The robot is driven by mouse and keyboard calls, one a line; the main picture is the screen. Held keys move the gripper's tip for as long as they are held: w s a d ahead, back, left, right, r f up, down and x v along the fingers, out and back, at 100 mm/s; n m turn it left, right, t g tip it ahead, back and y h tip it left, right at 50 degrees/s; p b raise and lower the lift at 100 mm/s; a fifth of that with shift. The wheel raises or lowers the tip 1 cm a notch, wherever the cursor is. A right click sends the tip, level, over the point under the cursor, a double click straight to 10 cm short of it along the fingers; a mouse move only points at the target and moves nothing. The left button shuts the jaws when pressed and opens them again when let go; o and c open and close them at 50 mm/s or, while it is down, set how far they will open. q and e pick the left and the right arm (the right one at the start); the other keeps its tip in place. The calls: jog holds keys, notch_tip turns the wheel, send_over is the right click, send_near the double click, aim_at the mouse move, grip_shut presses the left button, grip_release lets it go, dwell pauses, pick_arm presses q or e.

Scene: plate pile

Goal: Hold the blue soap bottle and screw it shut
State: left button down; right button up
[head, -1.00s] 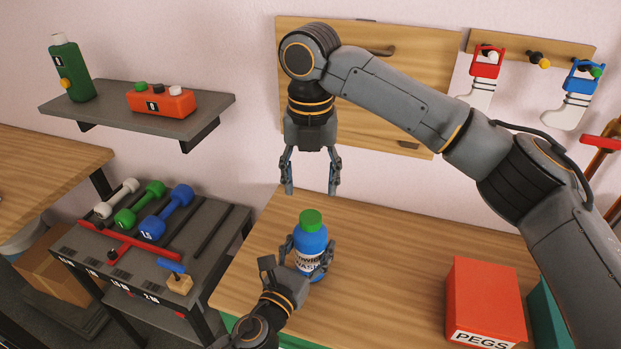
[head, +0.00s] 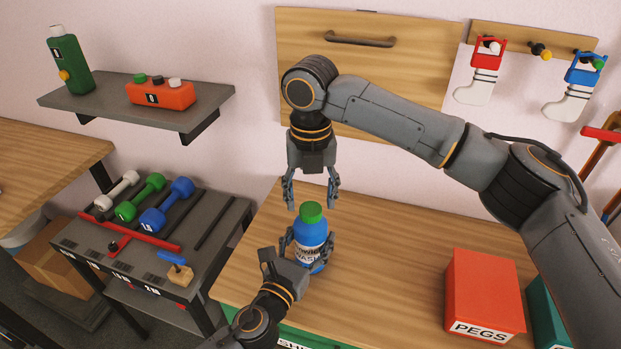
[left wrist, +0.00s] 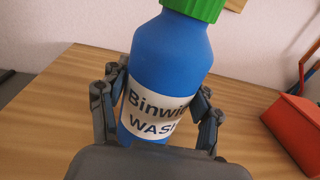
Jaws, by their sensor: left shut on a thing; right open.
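The blue soap bottle (head: 308,238) stands upright on the wooden table, with a white label reading "WASH". Its green cap (head: 311,212) sits on top of the neck. My left gripper (head: 308,255) is shut around the bottle's body from the front. The left wrist view shows the bottle (left wrist: 168,70) between its fingers, with the lower part of the green cap (left wrist: 196,8) at the top edge. My right gripper (head: 312,203) points down, open and empty, with its fingertips just above and on either side of the cap.
A red box marked "PEGS" (head: 482,290) stands on the table (head: 400,235) at the right, beside a teal box (head: 548,310). A rack with dumbbells (head: 215,235) is at the left. The tabletop between bottle and red box is clear.

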jog(key=shift+f, duration=1.15)
